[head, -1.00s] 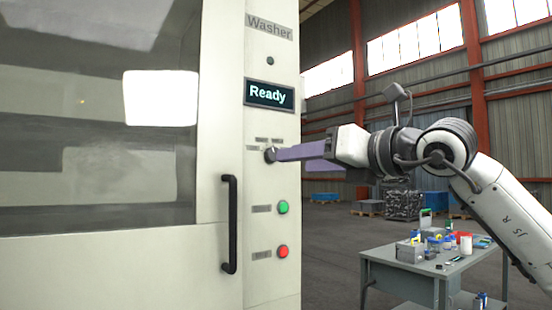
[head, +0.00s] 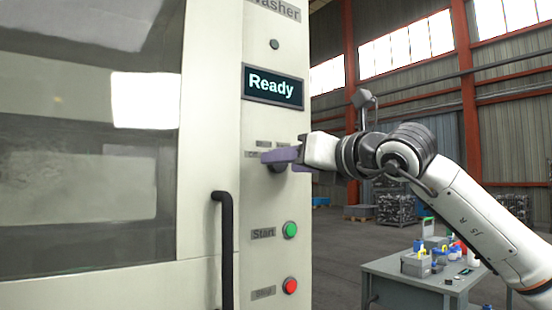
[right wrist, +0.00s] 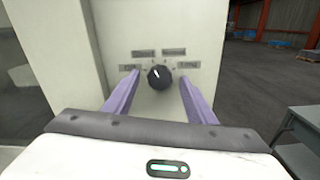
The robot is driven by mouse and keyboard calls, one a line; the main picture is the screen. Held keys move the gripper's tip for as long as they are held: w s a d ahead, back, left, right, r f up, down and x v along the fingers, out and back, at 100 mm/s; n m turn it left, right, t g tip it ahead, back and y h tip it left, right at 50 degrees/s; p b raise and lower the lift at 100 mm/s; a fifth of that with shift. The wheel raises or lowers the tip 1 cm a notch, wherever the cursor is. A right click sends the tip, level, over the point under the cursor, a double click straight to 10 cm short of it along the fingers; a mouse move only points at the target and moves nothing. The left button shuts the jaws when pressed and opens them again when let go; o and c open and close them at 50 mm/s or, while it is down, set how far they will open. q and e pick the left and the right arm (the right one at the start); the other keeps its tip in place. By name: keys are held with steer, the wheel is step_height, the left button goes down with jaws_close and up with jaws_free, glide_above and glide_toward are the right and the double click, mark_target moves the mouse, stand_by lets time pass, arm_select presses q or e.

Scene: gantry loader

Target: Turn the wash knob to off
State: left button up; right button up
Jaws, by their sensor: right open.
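The wash knob (right wrist: 160,77) is a dark round knob with a white pointer mark, on the washer's pale panel. In the right wrist view several small label plates surround it, and the pointer tilts slightly left of straight up. In the head view the knob (head: 278,168) is partly hidden behind my right gripper (head: 280,157). My right gripper (right wrist: 160,98) is open, its two purple fingers on either side of and short of the knob in the wrist view. I cannot tell whether they touch it. My left gripper is not in view.
The washer display (head: 273,87) reads "Ready". Below the knob are a green Start button (head: 290,230) and a red button (head: 290,286). A black door handle (head: 224,250) stands out at left. A grey table (head: 412,285) with several items stands at right.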

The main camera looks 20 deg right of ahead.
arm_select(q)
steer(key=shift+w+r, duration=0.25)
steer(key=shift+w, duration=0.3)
arm_select(e)
steer(key=shift+w+a, duration=0.15)
steer(key=shift+w, duration=0.25)
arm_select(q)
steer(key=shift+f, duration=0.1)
arm_select(e)
steer(key=shift+c, duration=0.4)
steer(key=c, duration=1)
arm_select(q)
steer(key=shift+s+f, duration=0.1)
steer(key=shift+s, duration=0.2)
arm_select(e)
steer(key=shift+o, duration=0.2)
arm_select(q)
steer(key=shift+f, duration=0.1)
arm_select(e)
steer(key=shift+n, duration=0.4)
arm_select(q)
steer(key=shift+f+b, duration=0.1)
steer(key=shift+b, duration=0.25)
arm_select(e)
steer(key=shift+n, duration=4.1)
steer(key=shift+r, duration=0.1)
